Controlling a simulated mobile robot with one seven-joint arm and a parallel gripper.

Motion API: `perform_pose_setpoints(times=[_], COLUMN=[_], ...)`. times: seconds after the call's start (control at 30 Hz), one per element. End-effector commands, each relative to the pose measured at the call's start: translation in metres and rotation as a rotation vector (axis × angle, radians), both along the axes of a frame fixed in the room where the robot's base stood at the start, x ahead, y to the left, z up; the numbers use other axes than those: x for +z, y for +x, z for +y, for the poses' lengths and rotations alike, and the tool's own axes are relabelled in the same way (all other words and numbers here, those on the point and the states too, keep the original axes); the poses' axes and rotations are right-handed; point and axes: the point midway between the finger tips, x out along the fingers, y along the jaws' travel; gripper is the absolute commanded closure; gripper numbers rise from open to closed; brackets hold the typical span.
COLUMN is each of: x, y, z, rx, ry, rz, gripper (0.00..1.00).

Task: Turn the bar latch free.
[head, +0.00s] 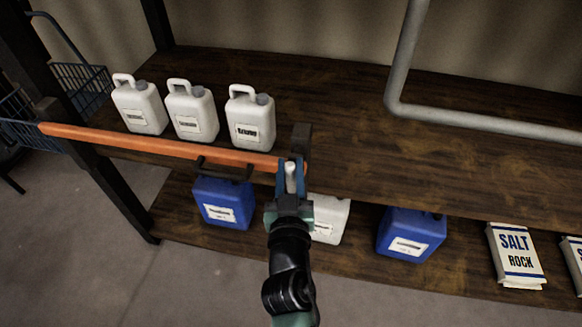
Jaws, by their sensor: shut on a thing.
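A long orange bar (160,144) runs across the front of the upper shelf, from the left post to a dark bracket (301,139) at its right end. A black handle (222,170) sticks out from the bar's front. The bar latch (291,182) shows as a small pale upright piece at the bar's right end. My gripper (290,168) is around this piece and shut on it, with a blue finger on each side. The fingers and wrist hide the latch's lower part and how it meets the bracket.
White jugs (192,112) stand on the upper shelf behind the bar. Blue jugs (411,234), a partly hidden white jug (331,218) and salt bags (515,257) stand on the lower shelf. A grey pipe (403,60) bends along the right. The upper shelf's middle is clear.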

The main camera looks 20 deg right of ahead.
Motion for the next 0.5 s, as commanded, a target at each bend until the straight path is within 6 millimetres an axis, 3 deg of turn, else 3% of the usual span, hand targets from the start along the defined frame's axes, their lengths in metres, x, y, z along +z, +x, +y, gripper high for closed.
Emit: perform_pose_setpoints(times=[0.5], x=[-0.0011], y=[0.0054], z=[0.0085], rx=[0.002], ry=[-0.355], rz=[0.242], gripper=[1.00])
